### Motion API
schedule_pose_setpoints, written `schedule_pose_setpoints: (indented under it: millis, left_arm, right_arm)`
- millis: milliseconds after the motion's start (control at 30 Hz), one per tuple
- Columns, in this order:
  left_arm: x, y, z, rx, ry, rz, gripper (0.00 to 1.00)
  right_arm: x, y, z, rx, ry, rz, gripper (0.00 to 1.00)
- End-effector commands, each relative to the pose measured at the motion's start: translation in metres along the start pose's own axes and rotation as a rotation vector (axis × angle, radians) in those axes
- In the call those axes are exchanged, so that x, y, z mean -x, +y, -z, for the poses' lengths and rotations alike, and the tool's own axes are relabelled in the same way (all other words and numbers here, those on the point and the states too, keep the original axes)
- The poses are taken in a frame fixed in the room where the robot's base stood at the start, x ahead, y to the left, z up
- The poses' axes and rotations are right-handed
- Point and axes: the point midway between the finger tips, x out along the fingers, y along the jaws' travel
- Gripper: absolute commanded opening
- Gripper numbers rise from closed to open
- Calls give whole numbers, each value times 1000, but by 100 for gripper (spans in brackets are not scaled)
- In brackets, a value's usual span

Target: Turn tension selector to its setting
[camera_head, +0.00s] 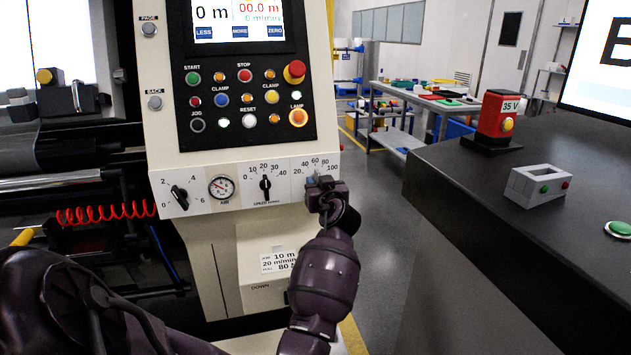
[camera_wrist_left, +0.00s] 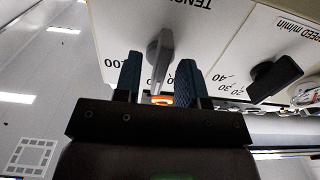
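The tension selector is a grey lever-like knob (camera_wrist_left: 161,60) on the white panel, seen upside down in the left wrist view beside the printed word TENSION and the 100 mark. In the head view my left gripper (camera_head: 325,190) covers it at the panel's right end; the scale from 20 to 100 (camera_head: 316,167) shows above. In the left wrist view my left gripper (camera_wrist_left: 159,72) is open, one finger on each side of the knob, with gaps visible. I cannot tell the knob's exact reading. A label (camera_head: 279,261) below reads 10 m, 20 m/min and 80. My right gripper is not in view.
The black speed knob (camera_head: 265,186) sits left of the gripper, also seen in the left wrist view (camera_wrist_left: 273,77). The air gauge (camera_head: 222,187) and another black knob (camera_head: 180,197) are further left. Push buttons (camera_head: 246,98) are above. A dark bench (camera_head: 480,200) stands right.

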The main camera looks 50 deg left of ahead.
Motion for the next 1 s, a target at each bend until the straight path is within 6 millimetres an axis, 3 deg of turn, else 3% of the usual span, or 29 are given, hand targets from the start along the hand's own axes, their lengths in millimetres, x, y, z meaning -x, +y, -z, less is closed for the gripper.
schedule_pose_setpoints:
  millis: [467, 700, 1000]
  left_arm:
    - [1, 2, 0, 0, 0, 1, 37]
    - [1, 2, 0, -1, 0, 1, 0]
    - [1, 2, 0, -21, 1, 1, 0]
  right_arm:
    - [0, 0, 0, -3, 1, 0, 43]
    - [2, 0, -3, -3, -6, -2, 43]
    - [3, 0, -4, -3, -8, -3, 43]
